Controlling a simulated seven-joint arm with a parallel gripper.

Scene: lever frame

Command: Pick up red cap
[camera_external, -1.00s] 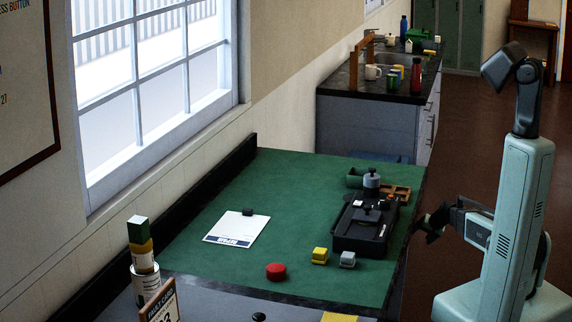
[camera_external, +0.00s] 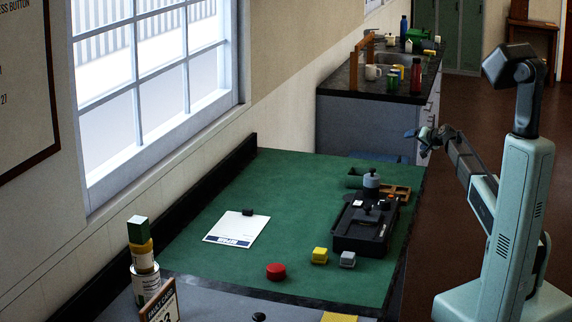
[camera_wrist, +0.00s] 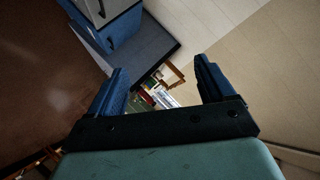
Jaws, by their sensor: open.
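The red cap (camera_external: 276,271) is a short round piece on the green mat (camera_external: 300,185), near its front edge in the external view. It does not show in the wrist view. My gripper (camera_external: 428,137) is raised above and beyond the far right corner of the mat, well away from the red cap. In the wrist view my gripper (camera_wrist: 163,88) shows two blue fingers wide apart with nothing held between them.
A clipboard (camera_external: 232,228) lies left. A paint can (camera_external: 146,281) stands at front left. The mat's middle is clear.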

